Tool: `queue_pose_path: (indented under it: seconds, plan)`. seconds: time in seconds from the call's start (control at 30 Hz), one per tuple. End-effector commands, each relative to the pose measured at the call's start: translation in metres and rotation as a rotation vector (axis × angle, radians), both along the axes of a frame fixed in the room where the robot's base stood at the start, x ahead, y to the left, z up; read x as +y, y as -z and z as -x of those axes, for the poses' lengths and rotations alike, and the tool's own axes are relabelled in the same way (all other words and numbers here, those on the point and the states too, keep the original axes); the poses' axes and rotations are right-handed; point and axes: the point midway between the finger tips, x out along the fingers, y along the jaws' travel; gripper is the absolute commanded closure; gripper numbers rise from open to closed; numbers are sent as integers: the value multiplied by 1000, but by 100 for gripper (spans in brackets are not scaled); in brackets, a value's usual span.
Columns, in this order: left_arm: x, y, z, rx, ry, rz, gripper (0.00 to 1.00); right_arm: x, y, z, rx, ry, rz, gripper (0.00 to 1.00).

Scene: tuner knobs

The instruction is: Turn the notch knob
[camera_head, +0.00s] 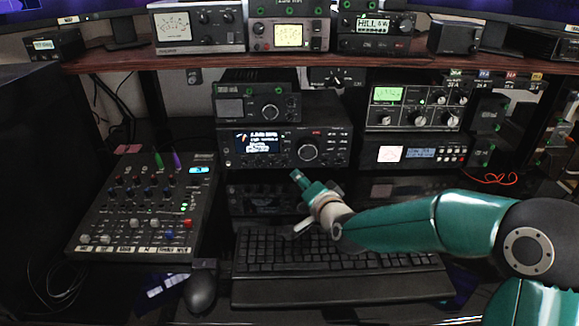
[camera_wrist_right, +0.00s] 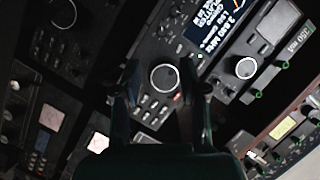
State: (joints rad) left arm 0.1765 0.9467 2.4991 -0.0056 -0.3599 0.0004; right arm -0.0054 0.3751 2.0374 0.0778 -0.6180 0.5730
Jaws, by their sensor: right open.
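The black transceiver (camera_head: 283,160) stands under the shelf, with a lit display (camera_head: 258,141) and a large round tuning knob (camera_head: 309,149). Smaller knobs sit around it, but I cannot read which is labelled notch. My right gripper (camera_head: 299,178) is just below and in front of the transceiver, above the keyboard. In the right wrist view its two fingers (camera_wrist_right: 161,76) are apart, and the large knob (camera_wrist_right: 163,79) shows between them. Nothing is held, and contact with any knob cannot be seen. My left gripper is not in view.
A keyboard (camera_head: 340,285) lies below my right arm, with a mouse (camera_head: 200,291) beside it. A mixer (camera_head: 140,215) is at the left. A smaller radio (camera_head: 256,104) sits on the transceiver. More units (camera_head: 413,108) stand at right; a shelf (camera_head: 300,59) runs above.

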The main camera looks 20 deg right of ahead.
Motion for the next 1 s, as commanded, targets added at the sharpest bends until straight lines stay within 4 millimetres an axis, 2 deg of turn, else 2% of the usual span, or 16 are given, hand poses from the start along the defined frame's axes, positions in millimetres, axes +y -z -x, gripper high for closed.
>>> queue_pose_path:
  seconds: [0.03, 0.2, 0.5, 0.7, 1.0]
  plan:
    - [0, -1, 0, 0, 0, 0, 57, 2, 3, -13, 1, -3, 0, 58]
    - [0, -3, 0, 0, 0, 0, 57, 6, 12, -50, 1, -7, 0, 58]
    - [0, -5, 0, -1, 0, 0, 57, 8, 22, -97, 0, -7, 0, 58]
    - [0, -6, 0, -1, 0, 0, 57, 9, 25, -110, 0, -7, 0, 58]
    - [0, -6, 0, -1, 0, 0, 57, 9, 25, -111, 1, -7, 0, 58]
